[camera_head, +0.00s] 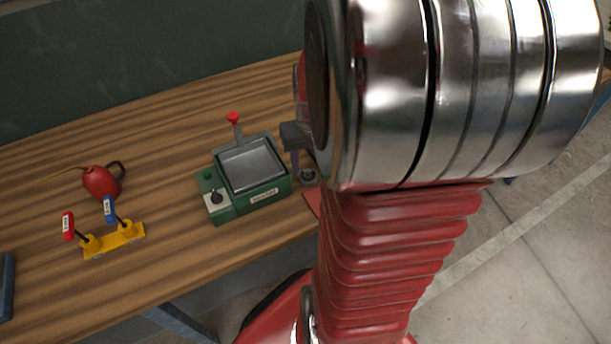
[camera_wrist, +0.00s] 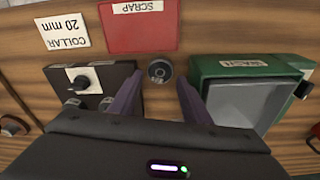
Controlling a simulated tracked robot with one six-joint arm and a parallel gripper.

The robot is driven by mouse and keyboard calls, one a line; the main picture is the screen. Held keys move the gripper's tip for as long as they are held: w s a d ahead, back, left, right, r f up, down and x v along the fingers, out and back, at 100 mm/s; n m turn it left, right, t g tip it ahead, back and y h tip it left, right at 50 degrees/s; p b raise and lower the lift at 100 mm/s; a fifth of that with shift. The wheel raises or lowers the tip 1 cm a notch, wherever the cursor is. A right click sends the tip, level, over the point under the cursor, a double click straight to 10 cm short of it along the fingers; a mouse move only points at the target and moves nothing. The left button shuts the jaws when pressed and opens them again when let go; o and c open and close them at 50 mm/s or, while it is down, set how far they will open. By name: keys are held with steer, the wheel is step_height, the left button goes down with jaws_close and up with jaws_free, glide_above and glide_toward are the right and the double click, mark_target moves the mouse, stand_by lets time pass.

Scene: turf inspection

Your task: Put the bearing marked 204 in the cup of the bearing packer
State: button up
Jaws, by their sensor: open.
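A small round dark part with a hub-like centre, which looks like a bearing, sits on the wooden bench (camera_head: 160,258). It shows in the wrist view (camera_wrist: 159,72) and beside the green box in the head view (camera_head: 308,177). I cannot read any number on it. My gripper (camera_wrist: 159,88) is open and empty, pointing down with its two dark fingers either side of the part in the picture; no contact shows. In the head view my gripper (camera_head: 294,158) is partly hidden behind my arm. I cannot make out a bearing packer or its cup.
A green wash tank (camera_head: 222,202) stands close beside the part. A yellow stand (camera_head: 100,245) and red oiler (camera_head: 101,182) stand left.

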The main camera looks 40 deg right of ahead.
mark_target(307, 175)
steer(key=shift+w+d+f, duration=0.1)
steer(key=shift+w+f, duration=0.05)
steer(key=shift+f, duration=0.9)
steer(key=shift+w+f, duration=0.15)
steer(key=shift+f, duration=0.9)
steer(key=shift+c, duration=0.3)
steer(key=c, duration=0.9)
steer(key=shift+o, duration=0.2)
steer(key=shift+r, duration=0.15)
step_height(307, 175, up, 10)
